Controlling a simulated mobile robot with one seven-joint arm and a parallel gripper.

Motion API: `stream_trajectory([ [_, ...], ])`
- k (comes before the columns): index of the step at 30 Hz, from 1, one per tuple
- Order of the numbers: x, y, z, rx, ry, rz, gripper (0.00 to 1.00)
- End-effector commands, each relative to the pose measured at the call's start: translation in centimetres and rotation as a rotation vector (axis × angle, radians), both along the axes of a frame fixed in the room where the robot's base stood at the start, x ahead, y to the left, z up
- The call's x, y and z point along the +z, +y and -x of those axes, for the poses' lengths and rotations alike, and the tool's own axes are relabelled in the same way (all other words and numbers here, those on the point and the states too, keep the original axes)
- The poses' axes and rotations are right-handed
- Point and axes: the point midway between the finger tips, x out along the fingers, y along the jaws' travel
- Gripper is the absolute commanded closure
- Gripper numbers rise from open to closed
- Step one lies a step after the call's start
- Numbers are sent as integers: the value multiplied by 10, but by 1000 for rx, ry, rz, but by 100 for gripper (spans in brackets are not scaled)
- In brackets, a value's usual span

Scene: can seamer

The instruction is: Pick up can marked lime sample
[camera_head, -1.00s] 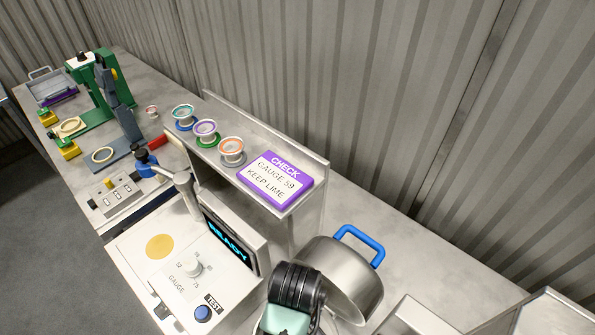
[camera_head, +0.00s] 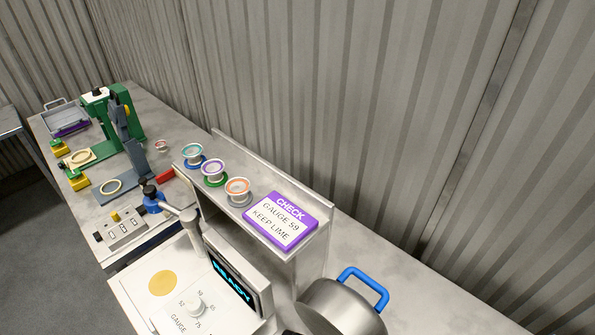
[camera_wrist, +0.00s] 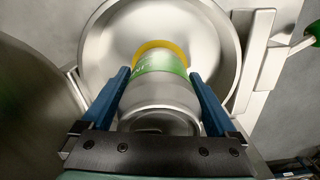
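My gripper is not in the head view.
A blue-handled metal pot (camera_head: 340,306) is at the bottom. A green press (camera_head: 130,110) stands further back.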

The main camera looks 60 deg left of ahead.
Motion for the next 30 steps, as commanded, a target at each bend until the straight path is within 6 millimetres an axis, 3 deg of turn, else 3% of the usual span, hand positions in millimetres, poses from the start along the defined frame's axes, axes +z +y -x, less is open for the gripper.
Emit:
stream_trajectory([
  [2,0,0,0,0,0,0,23],
  [15,0,0,0,0,0,0,100],
  [23,3,1,-1,0,-3,-2,100],
  [30,35,1,-2,-1,-7,-5,100],
])
